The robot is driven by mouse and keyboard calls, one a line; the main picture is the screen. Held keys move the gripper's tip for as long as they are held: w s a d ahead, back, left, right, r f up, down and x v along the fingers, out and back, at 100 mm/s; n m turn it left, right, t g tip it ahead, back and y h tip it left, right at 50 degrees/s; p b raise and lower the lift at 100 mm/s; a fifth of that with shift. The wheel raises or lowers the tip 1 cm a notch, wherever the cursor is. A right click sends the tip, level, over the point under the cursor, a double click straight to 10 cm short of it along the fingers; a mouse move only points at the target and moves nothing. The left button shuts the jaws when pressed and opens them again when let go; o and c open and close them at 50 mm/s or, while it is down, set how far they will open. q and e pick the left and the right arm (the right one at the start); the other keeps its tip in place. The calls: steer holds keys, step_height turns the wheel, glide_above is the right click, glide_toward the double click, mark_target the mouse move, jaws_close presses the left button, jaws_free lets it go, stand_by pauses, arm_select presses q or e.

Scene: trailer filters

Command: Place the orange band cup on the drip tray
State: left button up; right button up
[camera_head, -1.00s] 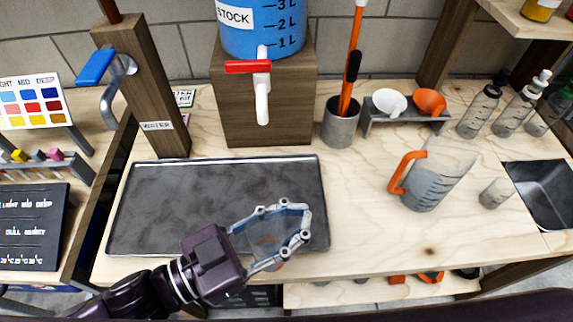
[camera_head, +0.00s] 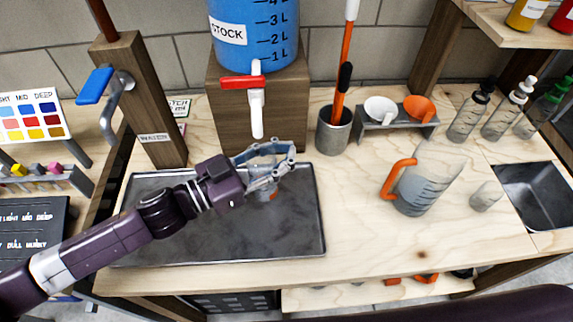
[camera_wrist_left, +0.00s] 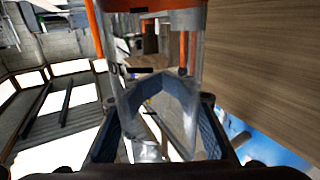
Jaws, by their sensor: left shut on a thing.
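My left gripper (camera_head: 282,160) is shut on the orange band cup (camera_head: 265,187), a small clear cup with an orange band near its lower end in the head view. The cup is over the back right part of the drip tray (camera_head: 190,245), a wide dark metal tray, just in front of the wooden block. I cannot tell whether its base touches the tray. The fingers partly hide it. In the left wrist view the cup's clear wall and orange band (camera_wrist_left: 180,14) show between the fingers. My right gripper is out of view.
A blue stock tank (camera_head: 255,30) with a red-handled tap (camera_head: 256,100) stands behind the tray, the spout close to my gripper. A blue-handled tap post (camera_head: 145,100) is at left. A pitcher (camera_head: 425,182) and a small clear cup (camera_head: 486,196) stand at right. The tray's front is clear.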

arm_select(q)
step_height(320, 180, down, 6)
steer(key=shift+r, duration=0.1)
stand_by(0.4)
steer(key=o, duration=1.2)
steer(key=shift+o, duration=0.2)
steer(key=shift+a, duration=0.1)
